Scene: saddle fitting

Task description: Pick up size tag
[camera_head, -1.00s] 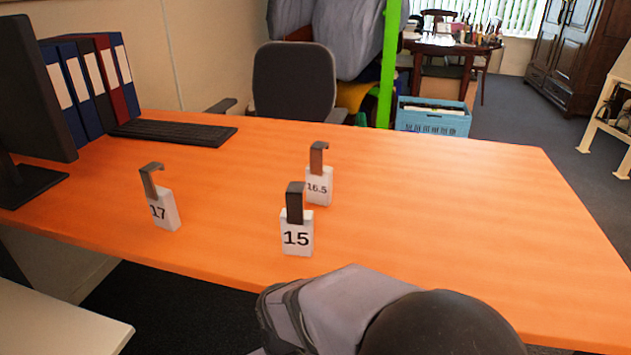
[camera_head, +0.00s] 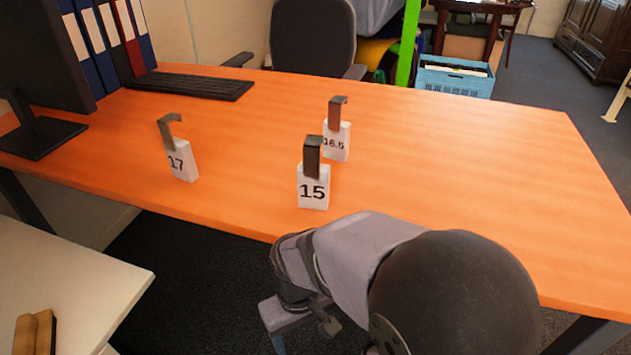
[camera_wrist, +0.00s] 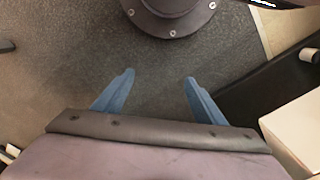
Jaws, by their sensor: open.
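Three white size tags with dark hooks stand on the orange desk (camera_head: 440,160). The tag marked 17 (camera_head: 183,163) is at the left. The tag marked 15 (camera_head: 313,190) is in the middle, closest to the front edge. The tag marked 16.5 (camera_head: 337,146) is behind it and a little to the right. In the wrist view my gripper (camera_wrist: 158,78) shows two blue fingers spread apart with nothing between them, over the grey floor. In the head view my arm is in front of the desk, below the tags, and the fingers are mostly hidden.
A keyboard (camera_head: 190,85), a monitor (camera_head: 45,60) and several binders (camera_head: 105,40) are at the desk's left. A pale table (camera_head: 70,280) at lower left bears a brown object (camera_head: 35,333). An office chair (camera_head: 313,35) stands behind the desk. The desk's right side is clear.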

